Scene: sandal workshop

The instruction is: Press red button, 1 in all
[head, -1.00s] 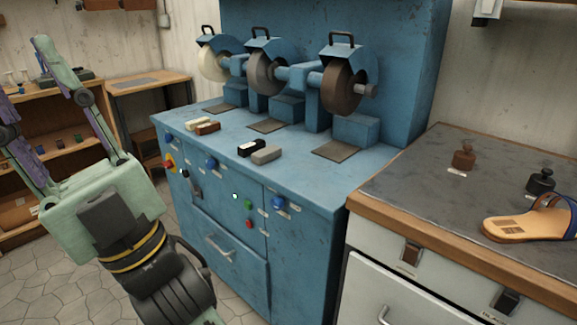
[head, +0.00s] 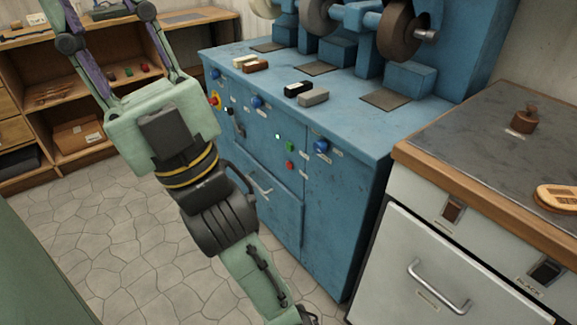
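The small red button (head: 290,166) is on the upper front panel of the blue grinding machine (head: 340,210), just below a green button (head: 290,147). It is in plain view in the head view. My gripper (head: 105,25) is at the upper left, its two long fingers spread wide apart and pointing up the picture, with nothing held between them. The fingertips are at or past the top edge. The gripper is left of the red button in the picture and not touching it. A red knob on a yellow plate (head: 215,100) is at the panel's left end.
Blue knobs (head: 321,146) are on the same panel, with a drawer handle (head: 262,186) below. Small blocks (head: 313,98) lie on the machine's top. A grey-topped cabinet (head: 470,130) stands right, shelves (head: 80,135) left. Stone floor (head: 110,240) is bare in front.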

